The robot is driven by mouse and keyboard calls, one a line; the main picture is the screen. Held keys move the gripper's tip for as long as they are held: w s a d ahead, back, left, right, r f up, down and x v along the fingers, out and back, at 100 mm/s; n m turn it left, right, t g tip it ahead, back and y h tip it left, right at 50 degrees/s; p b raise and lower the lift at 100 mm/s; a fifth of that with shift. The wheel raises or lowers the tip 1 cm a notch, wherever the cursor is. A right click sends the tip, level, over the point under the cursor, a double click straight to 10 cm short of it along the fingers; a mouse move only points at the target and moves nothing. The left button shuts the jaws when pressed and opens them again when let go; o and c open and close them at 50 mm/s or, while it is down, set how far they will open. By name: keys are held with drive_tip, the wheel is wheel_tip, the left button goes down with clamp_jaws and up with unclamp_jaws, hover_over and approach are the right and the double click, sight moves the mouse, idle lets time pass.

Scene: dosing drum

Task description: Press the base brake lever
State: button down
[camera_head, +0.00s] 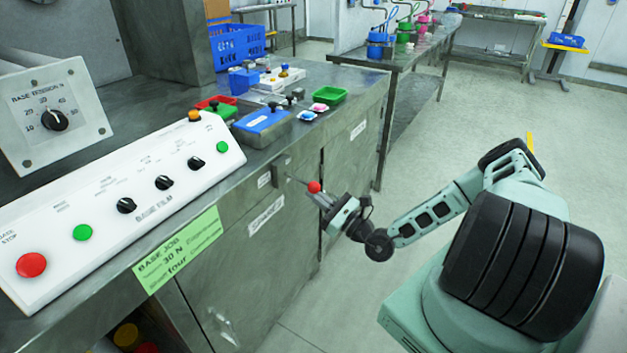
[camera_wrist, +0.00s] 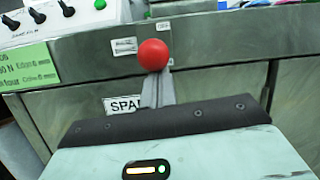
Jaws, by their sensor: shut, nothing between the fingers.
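The base brake lever shows as a red ball knob (camera_head: 314,187) on a thin dark rod that comes out from the front of the workbench cabinet. In the wrist view the red knob (camera_wrist: 153,54) stands just beyond my fingertips, near the middle. My gripper (camera_head: 322,199) is shut and empty, with its fingers pointing at the knob. In the wrist view the closed grey fingers (camera_wrist: 157,88) end right below the ball. I cannot tell whether they touch it. The knob and fingers hide most of the rod in the wrist view.
A white control panel (camera_head: 125,215) with knobs and buttons lies on the bench top. A green label (camera_head: 180,250) hangs on the bench edge. Blue, red and green trays (camera_head: 330,95) stand farther back. The floor to the right of the bench is clear around my arm.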

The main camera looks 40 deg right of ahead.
sight(319, 186)
drive_tip(key=r+g+p, duration=0.1)
drive_tip(key=p, duration=0.2)
drive_tip(key=r+g+p, duration=0.1)
drive_tip(key=p, duration=0.2)
drive_tip(key=r+g+h+p, duration=0.1)
drive_tip(key=r+p, duration=0.1)
drive_tip(key=p, duration=0.1)
drive_tip(key=shift+s+d+p, duration=0.1)
drive_tip(key=shift+s+p, duration=0.2)
drive_tip(key=shift+s, duration=0.05)
wheel_tip(319, 186, up, 2)
drive_tip(key=g+h+p, duration=0.1)
drive_tip(key=g+p, duration=0.1)
drive_tip(key=p, duration=0.6)
drive_tip(key=shift+r+g, duration=0.1)
drive_tip(key=shift+g, duration=0.3)
drive_tip(key=shift+r+p, duration=0.15)
drive_tip(key=shift+p, duration=0.8)
drive_tip(key=shift+w+r+p, duration=0.2)
drive_tip(key=shift+r+p, duration=0.05)
drive_tip(key=shift+p, duration=0.3)
